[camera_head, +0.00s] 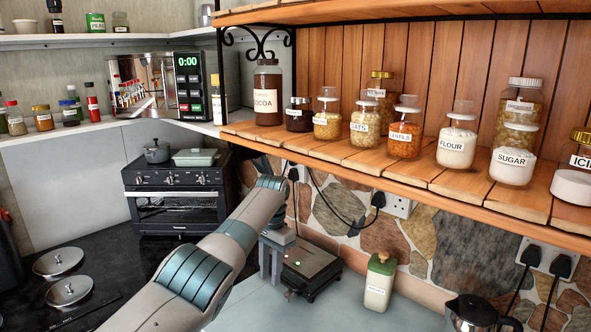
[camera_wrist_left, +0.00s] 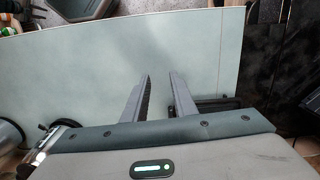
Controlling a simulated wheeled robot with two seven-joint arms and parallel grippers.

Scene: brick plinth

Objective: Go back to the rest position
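My left arm comes in from the lower left of the head view and reaches over the pale worktop (camera_head: 235,315). Its gripper (camera_head: 270,278) points down beside a black appliance (camera_head: 312,270) with small lit lamps. Whether they touch cannot be told. In the left wrist view the two fingers (camera_wrist_left: 160,78) stand apart with nothing between them, over bare worktop (camera_wrist_left: 100,70). My left gripper is open and empty. My right arm and gripper are not in view.
A wooden shelf (camera_head: 400,165) with several labelled jars overhangs the worktop. A green-lidded jar (camera_head: 380,284) and a dark kettle (camera_head: 472,312) stand on the right. A small oven (camera_head: 178,195) stands behind, and pan lids (camera_head: 68,290) lie left. Plugged cables hang on the stone wall.

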